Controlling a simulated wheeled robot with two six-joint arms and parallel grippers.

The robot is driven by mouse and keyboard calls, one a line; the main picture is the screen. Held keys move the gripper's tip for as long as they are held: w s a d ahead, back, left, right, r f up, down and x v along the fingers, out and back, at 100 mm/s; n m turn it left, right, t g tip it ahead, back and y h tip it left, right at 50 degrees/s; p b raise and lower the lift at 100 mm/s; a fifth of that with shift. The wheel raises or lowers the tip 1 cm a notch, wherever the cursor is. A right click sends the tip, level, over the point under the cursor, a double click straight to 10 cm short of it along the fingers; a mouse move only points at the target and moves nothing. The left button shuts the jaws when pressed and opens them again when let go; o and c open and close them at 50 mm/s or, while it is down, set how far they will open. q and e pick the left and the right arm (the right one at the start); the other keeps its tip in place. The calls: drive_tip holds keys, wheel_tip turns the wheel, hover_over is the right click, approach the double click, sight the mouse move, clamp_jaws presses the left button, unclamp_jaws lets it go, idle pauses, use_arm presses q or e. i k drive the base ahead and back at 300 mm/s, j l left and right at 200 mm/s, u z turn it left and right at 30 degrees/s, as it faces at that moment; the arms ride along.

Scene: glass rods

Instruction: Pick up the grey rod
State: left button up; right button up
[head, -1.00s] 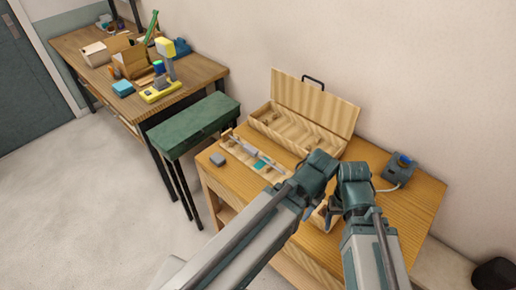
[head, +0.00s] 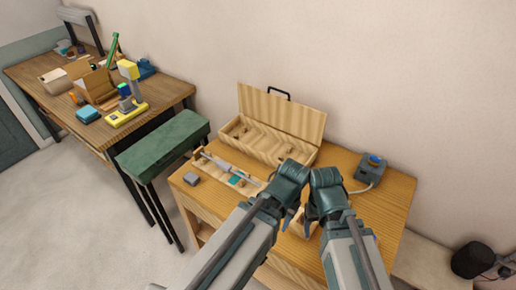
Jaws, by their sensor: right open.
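A thin light grey rod (head: 217,163) lies over a narrow wooden holder (head: 213,172) at the left of the wooden table, in the head view. A teal piece (head: 236,180) sits by its right end. My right gripper (head: 309,223) is open, pointing down over the front middle of the table, well to the right of the rod. My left gripper (head: 287,217) is close beside it; its fingers are mostly hidden by its wrist, so its opening does not show. I see no rod in either gripper.
An open wooden case (head: 283,113) stands at the back of the table (head: 385,205). A small grey block (head: 191,179) lies near the left edge. A grey device with a blue button (head: 371,167) and a cable is at the right. A green-topped stool (head: 163,143) adjoins the table.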

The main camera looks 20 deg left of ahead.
sight(225, 167)
drive_tip(key=j+z, duration=0.15)
drive_tip(key=j, duration=0.4)
drive_tip(key=j+z, duration=0.1)
drive_tip(key=j, duration=0.45)
drive_tip(key=j+z, duration=0.15)
drive_tip(key=j, duration=0.4)
drive_tip(key=k+j+z, duration=0.1)
drive_tip(key=j, duration=0.45)
drive_tip(key=k+j+z, duration=0.15)
drive_tip(key=j, duration=0.4)
drive_tip(key=i+u, duration=0.25)
drive_tip(key=u, duration=0.25)
drive_tip(key=i+l, duration=0.05)
